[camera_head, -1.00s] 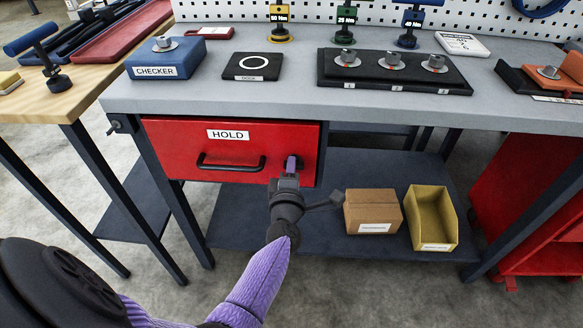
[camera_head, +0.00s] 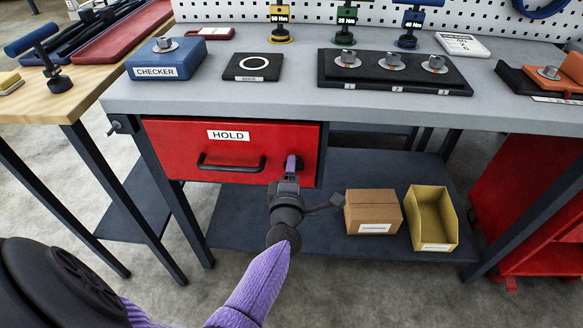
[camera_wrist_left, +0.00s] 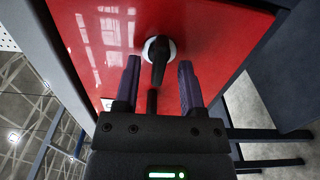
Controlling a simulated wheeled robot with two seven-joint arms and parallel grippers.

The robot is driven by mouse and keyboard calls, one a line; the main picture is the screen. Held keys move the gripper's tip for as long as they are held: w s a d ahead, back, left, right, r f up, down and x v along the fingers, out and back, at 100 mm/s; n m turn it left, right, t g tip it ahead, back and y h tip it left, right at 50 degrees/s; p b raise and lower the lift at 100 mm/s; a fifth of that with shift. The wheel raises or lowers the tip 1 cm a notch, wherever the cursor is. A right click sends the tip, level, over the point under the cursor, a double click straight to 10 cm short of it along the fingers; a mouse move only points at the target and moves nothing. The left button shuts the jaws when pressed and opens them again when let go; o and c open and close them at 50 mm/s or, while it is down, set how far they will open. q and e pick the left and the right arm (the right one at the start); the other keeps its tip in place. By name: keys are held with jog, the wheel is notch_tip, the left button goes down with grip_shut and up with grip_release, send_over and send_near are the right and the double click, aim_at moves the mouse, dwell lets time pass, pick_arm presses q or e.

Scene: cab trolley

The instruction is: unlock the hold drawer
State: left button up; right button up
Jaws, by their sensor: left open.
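The red hold drawer (camera_head: 180,141) sits closed under the grey bench, with a HOLD label and a black bar handle (camera_head: 231,163). My left gripper (camera_head: 291,164) is in front of the drawer's right end. In the left wrist view the gripper (camera_wrist_left: 160,82) is open, its two purple-dark fingers pointing at the drawer front. A black lock knob on a pale round plate (camera_wrist_left: 160,52) lies ahead between the fingers, apart from them as far as I can tell. In the head view the gripper mostly hides the knob. My right gripper is not in view.
On the bench stand a blue CHECKER box (camera_head: 166,59), a black pad with a white ring (camera_head: 252,67) and a black tray (camera_head: 395,85). A cardboard box (camera_head: 372,211) and a yellow bin (camera_head: 433,217) stand on the lower shelf. A red cabinet (camera_head: 520,205) is at right.

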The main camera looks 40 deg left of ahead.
pick_arm(q)
jog(key=p+v, duration=0.2)
jog(key=v, duration=0.7)
jog(key=shift+s, duration=0.2)
jog(key=shift+d, duration=0.1)
